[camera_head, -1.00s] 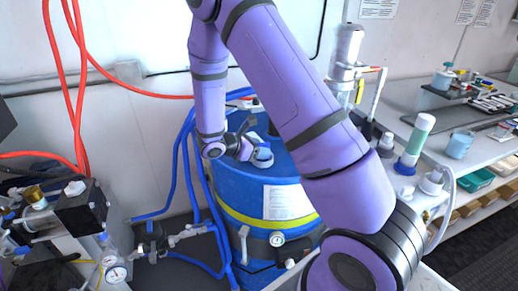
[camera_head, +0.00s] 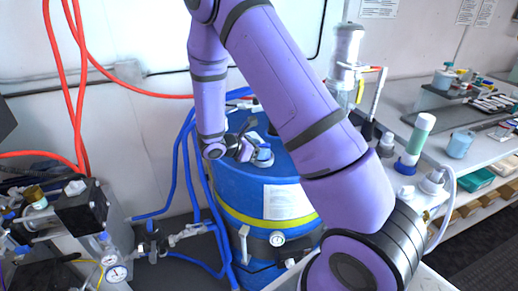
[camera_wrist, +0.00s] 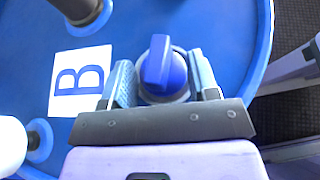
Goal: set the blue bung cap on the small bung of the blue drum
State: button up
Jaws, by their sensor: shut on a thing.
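The blue bung cap (camera_wrist: 160,65) has a raised grip bar and sits between the two light-blue finger pads of my gripper (camera_wrist: 163,78) in the wrist view. My gripper is shut on it. In the head view my gripper (camera_head: 254,150) is over the top of the blue drum (camera_head: 240,185), with the blue cap (camera_head: 264,153) at its tip. The cap and fingers hide the small bung; I cannot tell whether the cap touches it. The drum top (camera_wrist: 215,25) fills much of the wrist view.
A white label marked B (camera_wrist: 78,80) lies on the drum top. A dark fitting (camera_wrist: 78,8) and a white fitting (camera_wrist: 10,145) rise beside it. Blue hoses (camera_head: 188,165) run left of the drum. A bench (camera_head: 470,145) with bottles is at right.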

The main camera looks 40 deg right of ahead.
jog(key=shift+f, duration=0.35)
jog(key=o, duration=0.9)
jog(key=shift+c, duration=0.2)
jog(key=shift+a, duration=0.1)
jog(key=shift+v, duration=5.45)
jog(key=shift+r, duration=0.1)
jog(key=s+a+r+m+t+y, duration=0.1)
jog(key=s+r+m+t+y, duration=0.2)
jog(key=s+r, duration=1)
jog(key=s+a+r+m+t+y, duration=0.1)
jog(key=s+r+m+t+y, duration=0.2)
jog(key=s+r+m+y, duration=0.6)
jog(key=s+r+m, duration=0.5)
jog(key=shift+s+a+t+y, duration=0.25)
jog(key=shift+t+y, duration=0.05)
jog(key=shift+y, duration=0.1)
